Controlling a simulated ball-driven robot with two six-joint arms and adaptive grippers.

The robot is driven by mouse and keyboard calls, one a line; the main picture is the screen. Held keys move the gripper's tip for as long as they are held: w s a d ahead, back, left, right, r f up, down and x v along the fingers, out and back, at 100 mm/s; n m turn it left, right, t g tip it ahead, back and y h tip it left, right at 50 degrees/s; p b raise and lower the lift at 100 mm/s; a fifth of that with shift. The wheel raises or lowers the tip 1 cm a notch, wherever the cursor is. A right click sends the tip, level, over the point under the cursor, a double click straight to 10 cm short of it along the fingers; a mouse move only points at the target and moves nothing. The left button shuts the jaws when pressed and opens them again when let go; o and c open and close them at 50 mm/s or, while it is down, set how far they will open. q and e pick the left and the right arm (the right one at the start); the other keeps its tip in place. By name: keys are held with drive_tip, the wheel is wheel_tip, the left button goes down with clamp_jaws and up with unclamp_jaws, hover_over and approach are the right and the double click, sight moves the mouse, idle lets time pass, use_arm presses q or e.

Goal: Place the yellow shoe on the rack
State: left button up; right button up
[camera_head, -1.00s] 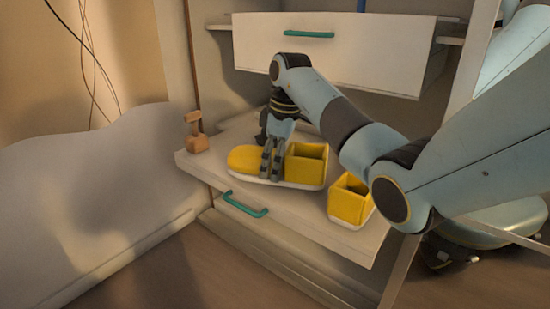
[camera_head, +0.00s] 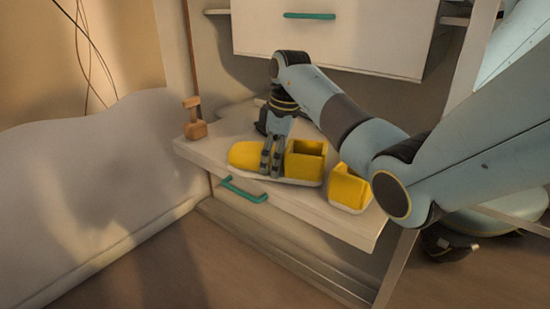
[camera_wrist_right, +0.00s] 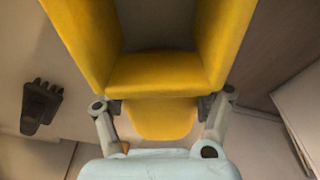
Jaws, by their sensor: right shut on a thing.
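My right gripper (camera_head: 271,159) is shut across the middle of a yellow shoe (camera_head: 305,160) with a pale sole. The shoe's toe points left and its open, box-like heel is on the right. The right wrist view shows the shoe (camera_wrist_right: 165,75) between the fingers (camera_wrist_right: 160,107). The shoe is over the front of a pale board (camera_head: 225,150); I cannot tell whether its sole rests there. A second yellow shoe (camera_head: 349,187) is close to its right, tilted, partly behind my arm. No rack is clearly identifiable apart from this board. My left gripper is not in view.
A small wooden figure (camera_head: 195,120) stands at the board's left end. Teal handles mark the lower front (camera_head: 243,191) and the upper drawer (camera_head: 309,16), which overhangs the board. A dark object (camera_wrist_right: 40,105) shows left in the wrist view. Pale furniture (camera_head: 85,190) fills the left.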

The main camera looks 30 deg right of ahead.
drive_tip(key=shift+f, duration=0.3)
drive_tip(key=o, duration=1.7)
drive_tip(key=r, duration=0.7)
drive_tip(key=shift+s+d+r, duration=0.25)
drive_tip(key=shift+s+d, duration=0.1)
drive_tip(key=shift+s, duration=0.05)
drive_tip(key=shift+s, duration=0.1)
